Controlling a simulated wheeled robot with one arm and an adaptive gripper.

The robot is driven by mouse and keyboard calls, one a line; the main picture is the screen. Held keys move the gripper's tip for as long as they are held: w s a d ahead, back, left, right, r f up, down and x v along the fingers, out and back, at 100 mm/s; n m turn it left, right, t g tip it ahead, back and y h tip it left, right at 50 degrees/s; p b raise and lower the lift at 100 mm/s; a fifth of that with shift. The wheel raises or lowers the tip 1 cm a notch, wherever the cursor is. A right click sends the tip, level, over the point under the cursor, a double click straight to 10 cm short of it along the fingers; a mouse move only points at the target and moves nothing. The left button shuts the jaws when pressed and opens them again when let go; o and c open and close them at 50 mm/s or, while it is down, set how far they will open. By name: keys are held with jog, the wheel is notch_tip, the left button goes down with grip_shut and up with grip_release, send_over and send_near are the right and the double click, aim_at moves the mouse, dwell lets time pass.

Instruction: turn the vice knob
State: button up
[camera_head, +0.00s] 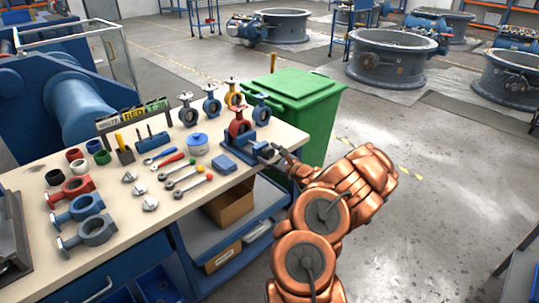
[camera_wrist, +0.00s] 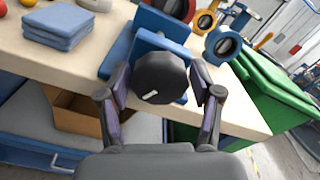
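The blue vice (camera_head: 240,150) is at the right edge of the workbench, with a red valve body (camera_head: 238,124) above it. In the wrist view the blue vice (camera_wrist: 118,55) lies behind its round dark knob (camera_wrist: 160,78), which faces the camera and has a small white mark. My gripper (camera_wrist: 161,84) is open, with one finger on each side of the knob. A gap shows at the right finger; the left fingertip is very close to the rim, and I cannot tell if it touches. In the head view my gripper (camera_head: 280,160) reaches the vice from the right.
The workbench (camera_head: 110,250) holds several valve parts and hand tools left of the vice. Blue cloths (camera_head: 224,164) lie near its front edge. A green bin (camera_head: 300,105) stands close behind my arm. Open floor (camera_head: 430,190) is on the right.

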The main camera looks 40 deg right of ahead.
jog(key=shift+o, duration=0.8)
jog(key=s, duration=1.2)
jog(key=shift+a, duration=0.15)
